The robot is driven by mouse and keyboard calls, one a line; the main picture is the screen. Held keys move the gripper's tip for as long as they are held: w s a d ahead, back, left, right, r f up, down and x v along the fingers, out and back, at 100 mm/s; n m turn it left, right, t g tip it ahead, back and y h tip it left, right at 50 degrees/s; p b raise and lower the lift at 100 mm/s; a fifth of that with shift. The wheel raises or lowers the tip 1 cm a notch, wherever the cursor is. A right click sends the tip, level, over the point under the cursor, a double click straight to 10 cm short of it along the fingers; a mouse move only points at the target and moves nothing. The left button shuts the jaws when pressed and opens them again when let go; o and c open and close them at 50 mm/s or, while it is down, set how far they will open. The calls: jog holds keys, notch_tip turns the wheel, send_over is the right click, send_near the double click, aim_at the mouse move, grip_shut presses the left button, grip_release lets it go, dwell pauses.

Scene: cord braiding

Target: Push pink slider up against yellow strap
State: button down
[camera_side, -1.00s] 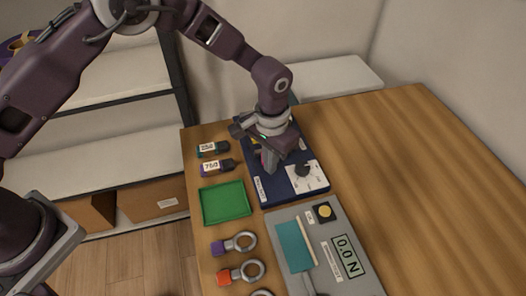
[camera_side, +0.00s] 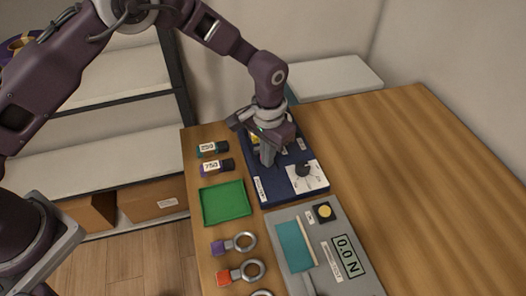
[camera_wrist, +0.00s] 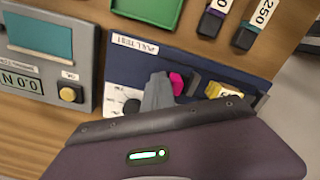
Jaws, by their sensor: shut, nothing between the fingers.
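The pink slider (camera_wrist: 176,84) shows in the wrist view on the dark blue board (camera_wrist: 150,55), just right of my fingertips. My gripper (camera_wrist: 159,78) is shut and empty, with its grey fingers low over the board. Whether they touch the slider I cannot tell. The yellow strap (camera_wrist: 226,92) lies further right, partly hidden by my gripper body. A dark grey upright piece (camera_wrist: 194,83) stands between the slider and the strap. In the side view my gripper (camera_side: 268,158) is over the far half of the board, and it hides the slider there.
A white dial plate with a black knob (camera_side: 303,171) is on the board's near end. A green tray (camera_side: 226,203), two labelled dark pieces (camera_side: 216,167) and several ringed pieces (camera_side: 240,242) lie left. A grey force gauge panel (camera_side: 335,245) sits nearer. The table's right side is clear.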

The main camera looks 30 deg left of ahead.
jog(key=shift+w+a, duration=1.35)
jog(key=shift+w, duration=0.05)
jog(key=shift+s+d, duration=0.4)
jog(key=shift+d, duration=0.05)
notch_tip(320, 180, up, 11)
dwell(0.4)
